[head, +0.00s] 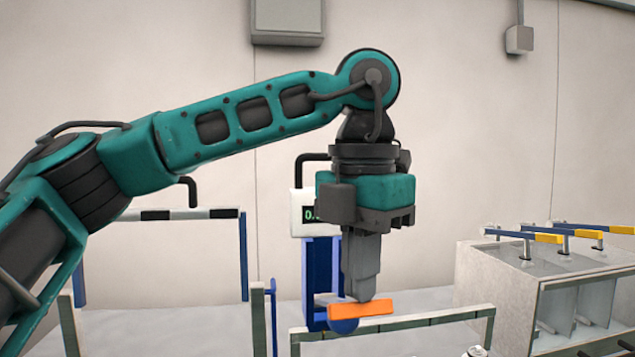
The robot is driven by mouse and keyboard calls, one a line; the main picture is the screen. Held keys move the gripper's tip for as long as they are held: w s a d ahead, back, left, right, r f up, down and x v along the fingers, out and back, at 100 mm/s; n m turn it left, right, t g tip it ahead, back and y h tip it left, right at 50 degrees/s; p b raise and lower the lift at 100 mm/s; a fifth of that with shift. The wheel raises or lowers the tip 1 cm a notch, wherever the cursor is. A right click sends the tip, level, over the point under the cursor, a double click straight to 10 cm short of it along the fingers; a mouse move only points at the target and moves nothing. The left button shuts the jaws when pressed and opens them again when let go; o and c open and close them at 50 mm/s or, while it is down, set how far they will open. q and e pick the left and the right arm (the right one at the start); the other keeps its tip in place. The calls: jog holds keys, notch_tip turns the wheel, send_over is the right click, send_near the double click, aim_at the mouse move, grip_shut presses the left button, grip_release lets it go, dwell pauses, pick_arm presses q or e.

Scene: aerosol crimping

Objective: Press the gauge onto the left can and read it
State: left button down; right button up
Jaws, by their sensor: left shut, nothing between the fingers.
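My left gripper (361,298) points straight down in the middle of the head view, its dark fingers shut with nothing between them. Its tips are right above an orange bar (375,308); I cannot tell whether they touch it. Behind the gripper, a pale box with a dark display (308,214) shows green digits starting with 0, the rest hidden by my arm. Only a small part of a round metallic top (476,351) shows at the bottom edge, possibly a can. I cannot make out a gauge or the left can. My right gripper is not in view.
A blue stand (318,270) rises under the display box. A grey-green rail (420,320) crosses the front, and a frame with a black and white bar (185,214) stands at left. At right is a pale cabinet (500,275) with several blue and yellow levers on top.

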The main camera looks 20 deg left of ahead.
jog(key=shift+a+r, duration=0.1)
pick_arm(q)
jog(key=shift+s+f+b, duration=0.1)
jog(key=shift+f+b, duration=0.3)
jog(key=shift+f, duration=0.1)
jog(key=shift+s+d+f+b, duration=0.1)
jog(key=shift+f+b, duration=0.4)
jog(key=shift+f, duration=0.1)
jog(key=shift+s+d+f+b, duration=0.1)
jog(key=shift+f+b, duration=0.4)
jog(key=shift+f, duration=0.1)
jog(key=f+b, duration=0.3)
jog(key=s+f+b, duration=0.1)
jog(key=f, duration=0.1)
jog(key=shift+d+f, duration=0.25)
jog(key=shift+d, duration=0.1)
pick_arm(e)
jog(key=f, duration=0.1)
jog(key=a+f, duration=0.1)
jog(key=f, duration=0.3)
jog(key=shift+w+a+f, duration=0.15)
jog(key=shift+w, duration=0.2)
